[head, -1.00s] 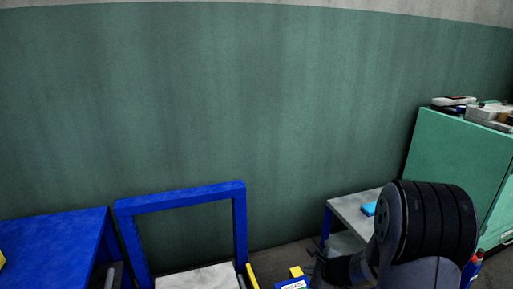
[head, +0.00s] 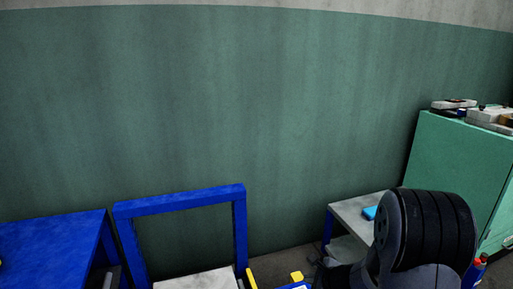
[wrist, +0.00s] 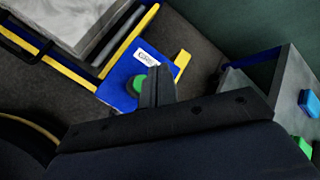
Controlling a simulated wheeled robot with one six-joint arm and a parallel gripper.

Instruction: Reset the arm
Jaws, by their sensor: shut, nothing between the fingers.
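My gripper (wrist: 157,86) shows in the wrist view with its dark fingers together and nothing between them. It points toward a blue control box (wrist: 121,90) with a green button (wrist: 138,86) and a white label. The fingers overlap the button's right side in the picture; I cannot tell whether they touch the box. In the head view my arm is folded at the lower right, and the fingers cannot be made out there.
A press with a blue frame (head: 240,225) stands left of my arm. A blue table (head: 55,240) is at far left. A grey-topped table (head: 355,212) holding a blue object (head: 370,212) stands behind my arm, near a green cabinet (head: 455,170).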

